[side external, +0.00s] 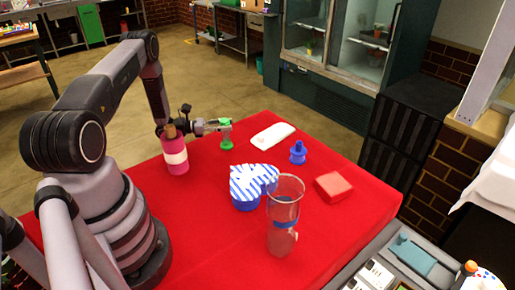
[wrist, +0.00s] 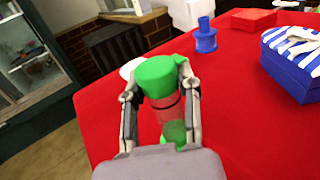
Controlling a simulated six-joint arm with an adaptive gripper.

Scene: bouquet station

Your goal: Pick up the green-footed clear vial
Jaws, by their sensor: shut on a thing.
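The green-footed clear vial (wrist: 167,118) stands between the two fingers of my gripper (wrist: 160,90) in the wrist view. It has a green cap on top, a clear body with a dark ring, and a green foot. In the side view its green foot (side external: 226,144) shows below my gripper (side external: 222,125), near the far edge of the red table. My gripper is shut on the vial. I cannot tell whether the foot still touches the cloth.
On the red cloth (side external: 200,230) are a pink bottle (side external: 176,158), a folded white cloth (side external: 272,136), a blue stepped piece (side external: 298,153), a blue-striped heart box (side external: 247,193), a red box (side external: 333,187) and a tall clear vase (side external: 283,225). Bare cloth lies around the vial.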

